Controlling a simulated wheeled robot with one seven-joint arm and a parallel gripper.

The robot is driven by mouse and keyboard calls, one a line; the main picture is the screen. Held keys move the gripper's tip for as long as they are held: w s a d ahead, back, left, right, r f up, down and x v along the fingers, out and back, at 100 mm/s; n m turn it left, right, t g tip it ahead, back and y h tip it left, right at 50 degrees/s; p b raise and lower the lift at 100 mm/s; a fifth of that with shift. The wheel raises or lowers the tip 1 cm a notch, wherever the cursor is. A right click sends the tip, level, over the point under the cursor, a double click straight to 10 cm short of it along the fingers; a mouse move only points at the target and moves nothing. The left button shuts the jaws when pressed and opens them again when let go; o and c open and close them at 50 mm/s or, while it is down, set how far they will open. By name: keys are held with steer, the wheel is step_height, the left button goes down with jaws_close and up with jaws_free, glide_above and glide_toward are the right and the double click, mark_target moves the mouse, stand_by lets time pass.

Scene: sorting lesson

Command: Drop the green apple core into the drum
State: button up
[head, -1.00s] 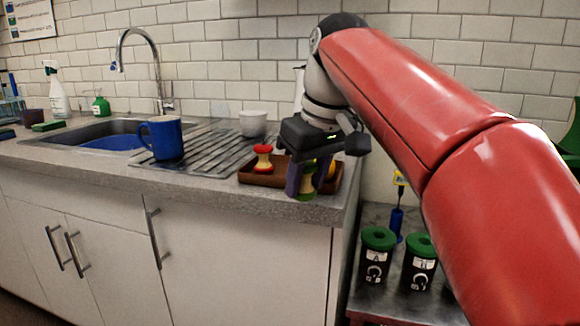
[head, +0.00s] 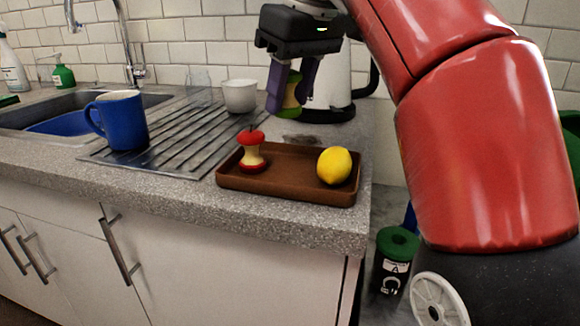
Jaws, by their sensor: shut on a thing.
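My gripper (head: 289,103) is shut on the green apple core (head: 291,94), held between its purple fingers above the counter, behind the brown tray. The fingers cover part of the core. A small black drum (head: 393,282) with a green lid that has a round opening stands on a lower surface to the right of the counter, partly covered by my arm. A second, similar drum from the earlier frame is not in view now. The red apple core (head: 251,152) stands upright in the tray.
The brown tray (head: 287,190) also holds a lemon (head: 334,166). A white kettle (head: 328,92) with a dark base stands behind my gripper. A white bowl (head: 240,95), blue mug (head: 122,120) and sink (head: 60,110) are to the left. The counter's right edge lies before the drum.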

steer(key=b, duration=0.4)
glide_above(285, 171)
steer(key=s, duration=0.1)
steer(key=f, duration=0.8)
steer(key=shift+d, duration=0.35)
steer(key=shift+f+p, duration=0.4)
steer(key=shift+f, duration=0.05)
steer(key=shift+f, duration=0.1)
steer(key=shift+f, duration=0.15)
steer(key=o, duration=1)
steer(key=shift+c, duration=0.2)
steer(key=shift+b, duration=0.3)
